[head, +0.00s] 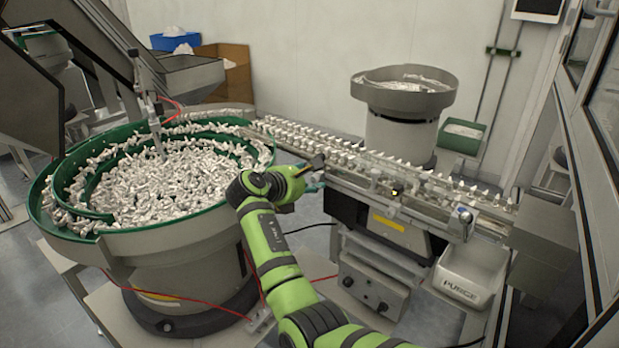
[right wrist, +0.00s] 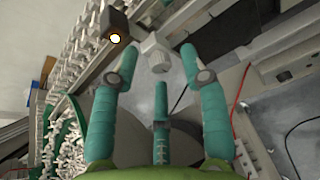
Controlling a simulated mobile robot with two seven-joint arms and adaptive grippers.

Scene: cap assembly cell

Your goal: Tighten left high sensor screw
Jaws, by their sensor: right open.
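My right gripper (head: 314,178) reaches in from below to the near side of the feed rail in the head view. In the right wrist view its teal fingers (right wrist: 160,66) are spread open and hold nothing. A pale grey knob-like screw (right wrist: 156,52) shows ahead, between the two upper fingertips, with no clear contact visible. Beside it on the left is a dark sensor block (right wrist: 115,24) with a lit yellow spot. In the head view a dark block (head: 316,161) sits just above the fingers; the screw cannot be made out there. My left gripper is not in view.
A green-rimmed bowl feeder (head: 170,240) full of white parts stands left of my right arm. The rail (head: 440,205) runs right, carrying rows of white parts. A second bowl (head: 402,125) stands behind. A white PURGE bin (head: 468,275) sits at right. Red cables cross below.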

